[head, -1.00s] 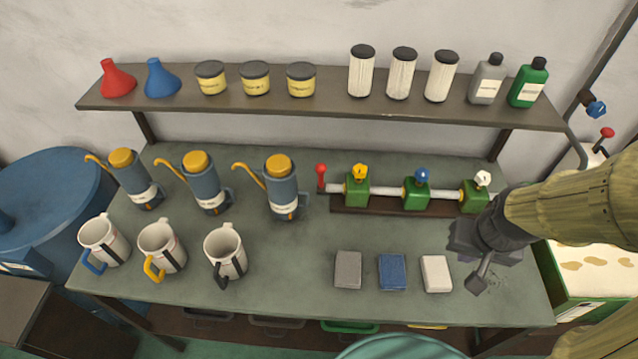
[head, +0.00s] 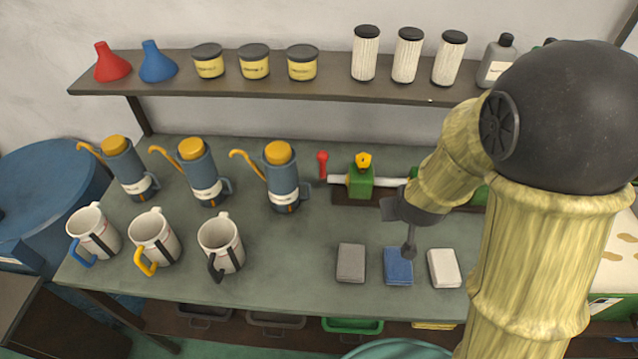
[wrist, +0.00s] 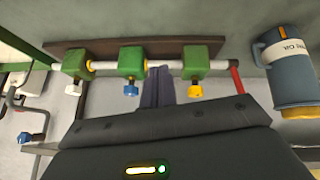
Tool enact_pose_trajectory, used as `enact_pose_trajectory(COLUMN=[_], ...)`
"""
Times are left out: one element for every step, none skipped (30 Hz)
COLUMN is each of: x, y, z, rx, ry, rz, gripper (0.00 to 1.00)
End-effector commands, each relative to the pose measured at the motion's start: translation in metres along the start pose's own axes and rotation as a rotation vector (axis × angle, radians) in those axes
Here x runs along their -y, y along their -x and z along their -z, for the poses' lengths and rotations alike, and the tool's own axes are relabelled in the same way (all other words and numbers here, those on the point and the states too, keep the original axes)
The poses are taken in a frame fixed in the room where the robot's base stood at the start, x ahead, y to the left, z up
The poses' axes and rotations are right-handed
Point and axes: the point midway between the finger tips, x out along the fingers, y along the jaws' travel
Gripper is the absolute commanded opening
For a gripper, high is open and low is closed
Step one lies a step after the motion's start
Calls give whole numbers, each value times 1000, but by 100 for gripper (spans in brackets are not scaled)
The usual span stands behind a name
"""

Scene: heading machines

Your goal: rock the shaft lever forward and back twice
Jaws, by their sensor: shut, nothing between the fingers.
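The shaft lever (head: 322,165) is a short red lever with a red knob, standing roughly upright at the left end of the pale shaft on the bench. In the wrist view the red lever (wrist: 237,80) is at the right end of the shaft. My gripper (wrist: 158,72) is shut and empty. In the wrist view its fingers point at the stretch of shaft between the yellow-handled valve (wrist: 194,66) and the blue-handled valve (wrist: 131,62), apart from the lever. In the head view my arm hides the shaft's right part, and the fingertips cannot be made out.
A grey-blue oil pitcher (head: 283,182) stands close left of the lever. Grey (head: 351,262), blue (head: 398,268) and white (head: 444,268) blocks lie in front of the shaft. A shelf (head: 270,92) with jars and filters overhangs behind. Mugs stand front left.

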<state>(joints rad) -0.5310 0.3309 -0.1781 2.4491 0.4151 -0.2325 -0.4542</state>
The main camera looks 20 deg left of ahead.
Motion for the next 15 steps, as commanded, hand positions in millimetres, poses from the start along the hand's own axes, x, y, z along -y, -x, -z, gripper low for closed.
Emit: enact_pose_trajectory(x=[17,24,33,39,46,55,62,69,78,86,93,103,111,119,129], y=[-22,-30,-41,-48,-55,-64,-69,-75,-81,-86,-89,-94,-96,-98,-99], z=[-2,1,4,6,8,10,12,13,14,16,16,17,17,18,18], rx=[-30,-53,-83,-106,-128,-157,-180,-203,-233,-256,-280,-310,-335,-359,-392], ry=[58,90,132,166,199,246,282,318,368,406,445,496,534,573,624], rz=[-19,-37,-64,-85,-109,-141,-167,-195,-233,-264,-295,-339,-374,-409,-459], gripper=[0,0,0,0,0,0,0,0,0,0,0,0,0,0,0])
